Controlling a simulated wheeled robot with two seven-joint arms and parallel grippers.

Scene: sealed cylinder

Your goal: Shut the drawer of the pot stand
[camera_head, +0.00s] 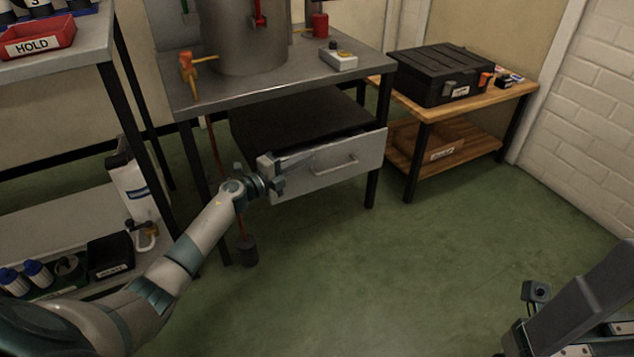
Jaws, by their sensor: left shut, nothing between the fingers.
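The pot stand (290,95) is a metal table with dark legs and a large grey pot (243,40) on top. Its drawer (340,158) has a light grey front with a bar handle (335,167) and stands pulled out below the top, with its dark inside showing. My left gripper (275,176) is shut and empty at the left end of the drawer front. I cannot tell whether it touches the front. My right gripper (535,292) shows only in part at the lower right, over the floor and far from the drawer.
A wooden bench (425,105) with a black toolbox (440,75) stands to the right. A shelf rack (60,62) with a red HOLD tray (36,40) stands at the left. A dark weight (247,251) is near the stand's left leg. The green floor in front is clear.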

